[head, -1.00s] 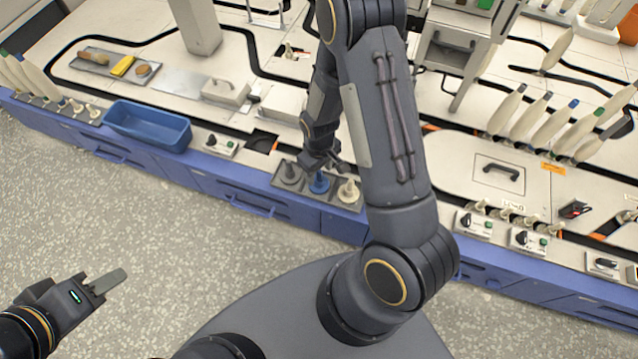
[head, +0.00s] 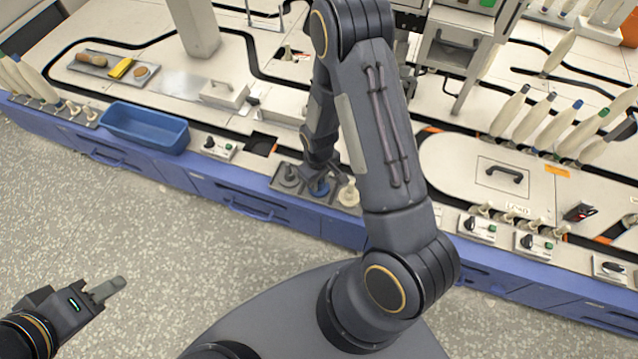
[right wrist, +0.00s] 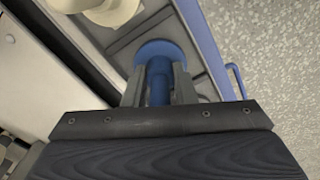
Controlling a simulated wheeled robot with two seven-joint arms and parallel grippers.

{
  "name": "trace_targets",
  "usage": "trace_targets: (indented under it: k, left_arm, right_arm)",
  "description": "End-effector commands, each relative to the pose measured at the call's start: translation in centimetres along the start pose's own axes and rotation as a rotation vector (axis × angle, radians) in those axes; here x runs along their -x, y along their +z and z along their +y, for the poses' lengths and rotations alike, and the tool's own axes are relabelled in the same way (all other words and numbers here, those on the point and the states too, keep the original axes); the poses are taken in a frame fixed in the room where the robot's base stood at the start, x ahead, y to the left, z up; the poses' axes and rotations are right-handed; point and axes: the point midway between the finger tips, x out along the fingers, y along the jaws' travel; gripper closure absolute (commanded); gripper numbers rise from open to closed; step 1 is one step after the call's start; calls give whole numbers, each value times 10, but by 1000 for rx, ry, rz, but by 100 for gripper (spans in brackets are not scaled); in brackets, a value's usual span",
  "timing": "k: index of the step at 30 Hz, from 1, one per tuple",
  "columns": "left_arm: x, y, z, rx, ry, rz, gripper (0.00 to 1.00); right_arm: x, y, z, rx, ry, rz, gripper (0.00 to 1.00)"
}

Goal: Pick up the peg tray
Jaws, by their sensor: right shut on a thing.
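The peg tray (head: 305,193) is a small grey tray at the front edge of the workbench in the head view. It carries a grey peg (head: 288,177), a blue peg (head: 319,189) and a cream peg (head: 348,195) in a row. My right gripper (head: 322,180) reaches down over the middle of the tray. In the right wrist view its two fingers stand on either side of the blue peg's stem (right wrist: 160,85), shut on it. The tray also shows there (right wrist: 140,27), partly hidden by the gripper. My left gripper (head: 105,290) is above the floor, away from the bench; its finger gap is unclear.
A blue bin (head: 145,127) stands left of the tray at the bench edge. A switch box (head: 220,147) and a dark square opening (head: 261,142) lie between them. Bobbins (head: 540,120) stand at the right. The floor in front is clear.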

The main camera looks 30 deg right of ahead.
Motion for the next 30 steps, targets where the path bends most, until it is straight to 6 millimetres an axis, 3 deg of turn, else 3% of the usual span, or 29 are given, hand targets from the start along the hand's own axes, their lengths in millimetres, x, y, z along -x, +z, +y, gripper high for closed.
trace_targets:
  k: [8, 15, 23, 30]
  left_arm:
    - [4, -2, 2, 0, 0, 0, 64]
    - [20, -10, 9, 0, 0, 0, 64]
    - [43, -22, 20, 0, 0, 0, 64]
    - [53, -27, 24, 0, 0, 0, 64]
  right_arm:
    - [7, 0, 0, 0, 0, 1, 99]
    - [42, 2, -2, 1, 0, 3, 99]
    - [101, 40, -35, 4, -1, 2, 99]
    - [120, 83, -72, 6, 0, -2, 99]
